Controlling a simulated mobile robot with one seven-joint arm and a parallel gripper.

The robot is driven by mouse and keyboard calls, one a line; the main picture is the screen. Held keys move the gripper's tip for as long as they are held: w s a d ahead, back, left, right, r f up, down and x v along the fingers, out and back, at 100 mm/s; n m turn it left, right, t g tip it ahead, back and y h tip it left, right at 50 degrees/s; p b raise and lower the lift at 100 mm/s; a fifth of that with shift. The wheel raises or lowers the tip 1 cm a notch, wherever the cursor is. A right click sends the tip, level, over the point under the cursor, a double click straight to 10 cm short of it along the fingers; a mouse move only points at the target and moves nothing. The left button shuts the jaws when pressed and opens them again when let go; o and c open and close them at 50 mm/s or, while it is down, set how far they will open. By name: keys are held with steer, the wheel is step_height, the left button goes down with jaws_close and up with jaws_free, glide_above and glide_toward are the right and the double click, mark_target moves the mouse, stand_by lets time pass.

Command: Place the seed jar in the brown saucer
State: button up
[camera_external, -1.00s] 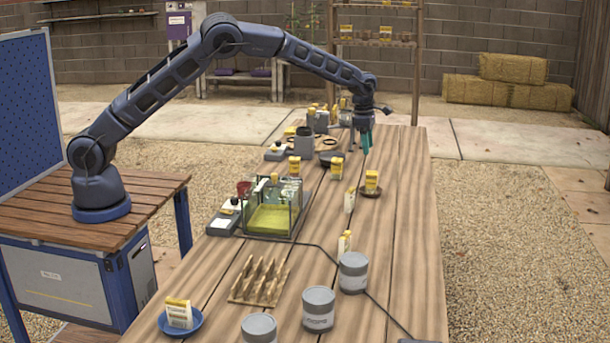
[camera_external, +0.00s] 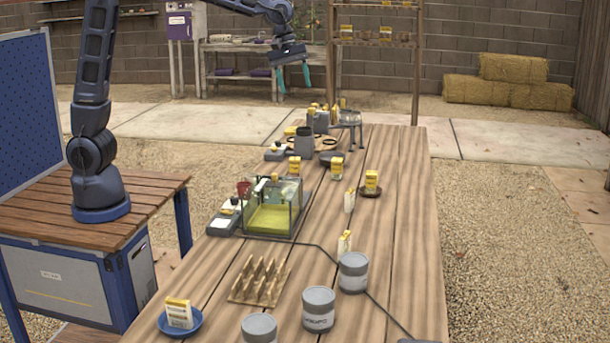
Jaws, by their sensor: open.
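The brown saucer (camera_external: 369,193) sits on the right part of the long wooden table. A small yellow-and-white container (camera_external: 371,180) stands upright in it and looks like the seed jar, though several similar items are on the table and its label is too small to read. My gripper (camera_external: 293,80) is raised high beyond the far end of the table, with its two teal fingers spread apart and nothing between them. It is well clear of the saucer and the container.
Similar yellow-and-white items stand nearby (camera_external: 336,168) (camera_external: 349,201), and one is in a blue saucer (camera_external: 188,324). A glass tank (camera_external: 272,212), a wooden rack (camera_external: 260,281) and grey cans (camera_external: 318,309) occupy the left and front. The table's right strip is mostly clear.

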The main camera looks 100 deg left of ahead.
steer(key=s+d+r+m, duration=0.1)
steer(key=s+d+m, duration=0.3)
steer(key=s, duration=0.3)
steer(key=s+d+r+m+t, duration=0.1)
steer(key=s+d+r+m, duration=0.2)
steer(key=s, duration=0.4)
steer(key=s+d+m, duration=0.4)
steer(key=s+d, duration=0.2)
steer(key=s, duration=0.1)
steer(key=s+d+f+m, duration=0.1)
steer(key=s+f+m, duration=0.1)
steer(key=s, duration=0.3)
steer(key=s+d+f+m, duration=0.2)
steer(key=s+m, duration=0.2)
steer(key=s, duration=0.2)
steer(key=s+d+f+m+y, duration=0.1)
steer(key=s+m, duration=0.2)
steer(key=s, duration=0.2)
steer(key=shift+s+d+f+t, duration=0.25)
steer(key=shift+f+t, duration=0.15)
